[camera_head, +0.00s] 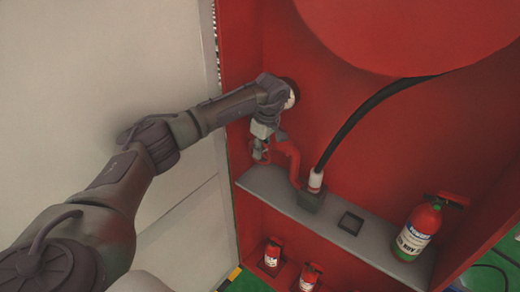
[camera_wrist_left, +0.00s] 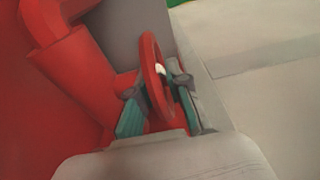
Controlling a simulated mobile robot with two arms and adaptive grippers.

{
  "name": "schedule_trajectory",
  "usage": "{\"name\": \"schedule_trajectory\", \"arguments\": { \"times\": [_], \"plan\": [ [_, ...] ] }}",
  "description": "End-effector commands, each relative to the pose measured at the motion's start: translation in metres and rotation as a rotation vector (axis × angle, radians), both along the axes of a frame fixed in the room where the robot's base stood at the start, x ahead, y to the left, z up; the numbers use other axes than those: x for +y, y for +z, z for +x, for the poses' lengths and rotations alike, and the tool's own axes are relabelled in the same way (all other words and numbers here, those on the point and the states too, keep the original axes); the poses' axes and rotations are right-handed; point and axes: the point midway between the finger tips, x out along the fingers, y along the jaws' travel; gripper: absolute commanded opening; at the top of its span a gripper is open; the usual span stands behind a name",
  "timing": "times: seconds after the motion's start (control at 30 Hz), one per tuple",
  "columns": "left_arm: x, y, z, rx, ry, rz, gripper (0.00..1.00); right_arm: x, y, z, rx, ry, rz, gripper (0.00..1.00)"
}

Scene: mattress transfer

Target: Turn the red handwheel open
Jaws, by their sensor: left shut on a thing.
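The red handwheel (camera_wrist_left: 154,78) stands between the two fingers of my left gripper (camera_wrist_left: 160,98) in the left wrist view, seen nearly edge-on. The fingers are shut on its rim from both sides. In the head view my left gripper (camera_head: 262,150) is at the handwheel, beside a bent red pipe (camera_head: 289,160) inside the red cabinet. The handwheel is mostly hidden there by the gripper. The red pipe also shows in the left wrist view (camera_wrist_left: 75,65). My right gripper is not in view.
A grey shelf (camera_head: 270,190) runs below the pipe. A black hose with a white collar (camera_head: 315,180) rises from it, and a red fire extinguisher (camera_head: 415,230) stands at its right. Two smaller extinguishers stand below. A large red reel (camera_head: 410,30) overhangs above. A pale wall is at left.

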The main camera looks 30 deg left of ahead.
Motion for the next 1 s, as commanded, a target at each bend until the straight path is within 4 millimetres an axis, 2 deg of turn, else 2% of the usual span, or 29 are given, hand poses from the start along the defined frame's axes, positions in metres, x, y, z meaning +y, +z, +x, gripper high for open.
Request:
{"name": "schedule_trajectory", "arguments": {
  "times": [0.37,1.0],
  "plan": [
    [-0.006,-0.001,0.001,-0.03,-0.006,0.346,0.0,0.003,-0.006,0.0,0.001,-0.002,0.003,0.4],
    [-0.011,-0.007,0.0,-0.079,-0.003,0.949,0.0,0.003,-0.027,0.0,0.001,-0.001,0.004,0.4]
  ]
}}
